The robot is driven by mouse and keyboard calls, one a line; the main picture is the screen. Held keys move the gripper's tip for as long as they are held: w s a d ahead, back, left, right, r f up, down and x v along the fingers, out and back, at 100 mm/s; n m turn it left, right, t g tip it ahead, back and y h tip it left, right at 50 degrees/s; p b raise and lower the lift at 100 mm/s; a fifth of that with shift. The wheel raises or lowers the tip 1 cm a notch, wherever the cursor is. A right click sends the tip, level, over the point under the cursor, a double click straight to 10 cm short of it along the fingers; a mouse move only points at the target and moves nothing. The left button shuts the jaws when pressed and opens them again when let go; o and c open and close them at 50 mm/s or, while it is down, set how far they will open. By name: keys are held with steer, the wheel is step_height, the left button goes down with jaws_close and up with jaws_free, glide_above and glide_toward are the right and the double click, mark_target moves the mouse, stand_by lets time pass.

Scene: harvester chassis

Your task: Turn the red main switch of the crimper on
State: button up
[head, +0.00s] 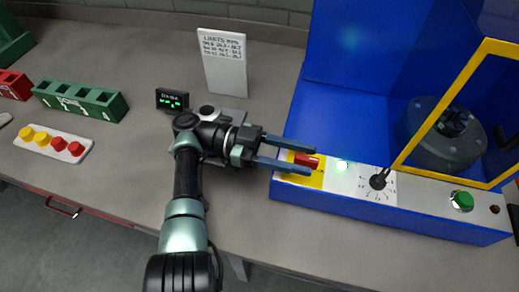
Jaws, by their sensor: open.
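The crimper is a large blue machine (400,216) at the right, with a control strip along its front edge. Its red main switch (307,160) sits on a yellow plate (315,181) at the strip's left end. The switch's handle appears to lie roughly sideways; its exact setting is hard to read. My gripper (288,166) comes from the left with two blue-grey fingers pointing right. The fingers are apart, and their tips are at the switch, one on the far side and one on the near side. I cannot tell whether they touch it.
A yellow guard frame (440,115) stands above the strip. A limits card (222,62) and small display (172,100) stand behind my arm.

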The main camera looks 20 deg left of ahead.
steer(key=a+b, duration=0.6)
steer(key=a, duration=0.2)
steer(key=shift+a, duration=0.15)
stand_by(0.6)
